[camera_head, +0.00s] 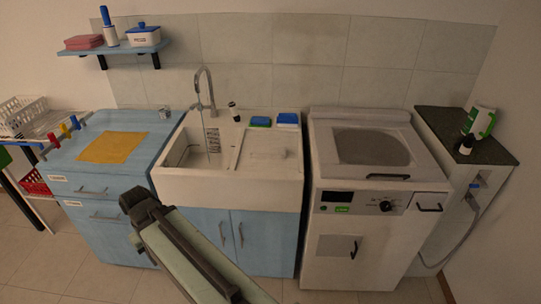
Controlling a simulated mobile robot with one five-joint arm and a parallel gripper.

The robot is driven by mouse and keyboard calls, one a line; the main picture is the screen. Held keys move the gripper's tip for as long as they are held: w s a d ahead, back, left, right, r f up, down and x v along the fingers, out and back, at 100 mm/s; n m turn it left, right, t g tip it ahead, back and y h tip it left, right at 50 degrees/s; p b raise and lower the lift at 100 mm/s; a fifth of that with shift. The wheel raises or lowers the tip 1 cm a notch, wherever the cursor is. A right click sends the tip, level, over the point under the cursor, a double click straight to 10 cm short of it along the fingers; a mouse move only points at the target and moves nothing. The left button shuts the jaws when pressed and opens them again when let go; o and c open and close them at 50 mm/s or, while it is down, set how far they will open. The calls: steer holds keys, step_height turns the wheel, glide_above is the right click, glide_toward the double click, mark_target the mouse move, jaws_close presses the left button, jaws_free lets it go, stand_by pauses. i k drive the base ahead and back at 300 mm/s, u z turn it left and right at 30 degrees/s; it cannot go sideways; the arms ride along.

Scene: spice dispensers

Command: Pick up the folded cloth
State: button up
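A flat yellow-orange cloth (113,147) lies on the blue counter (160,127) at the left. A red-pink stack that looks like folded cloth (84,42) sits on the blue wall shelf (125,46) at the upper left. I cannot tell for sure which of the two is the folded cloth. My arm reaches up from the bottom edge in front of the blue cabinets, well apart from both. A dark joint shows at its upper end, and no gripper fingers can be made out.
A white sink (230,187) with a tall faucet (204,90) stands in the middle. Right of it are a white appliance (362,234) and a dark-topped counter (478,151) with a green-and-white container (480,122). A dish rack (22,114) is at far left. Tiled floor shows in front.

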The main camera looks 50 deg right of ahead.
mark_target(258, 151)
steer(key=z, duration=0.1)
steer(key=i, duration=1)
